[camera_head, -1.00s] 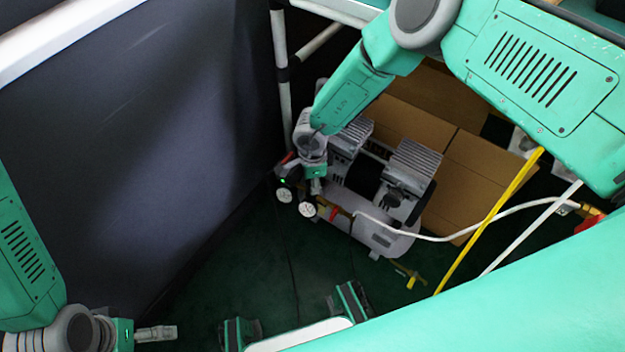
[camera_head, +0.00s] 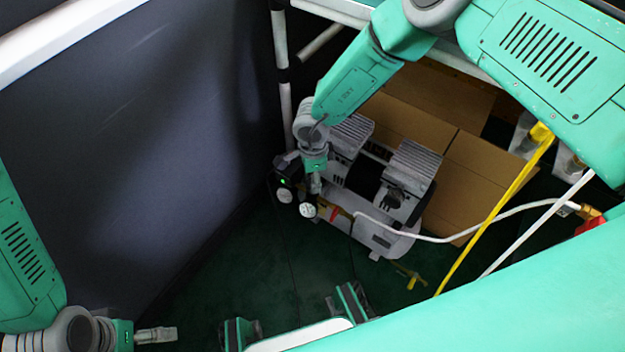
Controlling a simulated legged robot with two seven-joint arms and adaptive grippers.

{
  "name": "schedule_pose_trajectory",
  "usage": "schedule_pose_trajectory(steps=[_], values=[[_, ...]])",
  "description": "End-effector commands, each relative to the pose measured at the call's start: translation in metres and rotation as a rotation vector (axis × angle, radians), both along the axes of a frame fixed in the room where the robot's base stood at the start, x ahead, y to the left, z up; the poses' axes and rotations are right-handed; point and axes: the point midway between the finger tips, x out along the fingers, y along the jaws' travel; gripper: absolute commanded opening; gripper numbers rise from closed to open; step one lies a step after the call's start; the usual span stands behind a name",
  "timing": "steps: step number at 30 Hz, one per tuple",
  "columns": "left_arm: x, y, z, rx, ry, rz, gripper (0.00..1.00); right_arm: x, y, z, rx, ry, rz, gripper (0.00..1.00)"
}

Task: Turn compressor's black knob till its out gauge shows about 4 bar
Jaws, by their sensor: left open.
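The compressor (camera_head: 382,240) is a silver tank with grey finned motor heads, standing on the dark green floor in the middle of the head view. Two small round gauges, a left one (camera_head: 284,195) and a right one (camera_head: 307,210), sit at its left end; their needles are too small to read. My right gripper (camera_head: 315,186) is at this end, just above the gauges. The black knob cannot be made out there, and whether the fingers hold it cannot be told. My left gripper (camera_head: 157,334) is open and empty at the bottom left, away from the compressor.
A dark panel (camera_head: 140,150) stands left of the compressor, with a white post (camera_head: 282,80) behind. Cardboard boxes (camera_head: 470,170) are behind it on the right. A white hose (camera_head: 450,238) runs right, crossing a yellow bar (camera_head: 490,215).

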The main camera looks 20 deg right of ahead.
Motion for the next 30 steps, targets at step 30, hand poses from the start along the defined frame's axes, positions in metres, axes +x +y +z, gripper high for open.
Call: schedule_pose_trajectory(steps=[30], values=[[0.002, 0.0, -0.001, 0.0, 0.002, 0.0, 1.0, 0.001, 0.001, 0.091, 0.001, 0.0, 0.0, 0.52]])
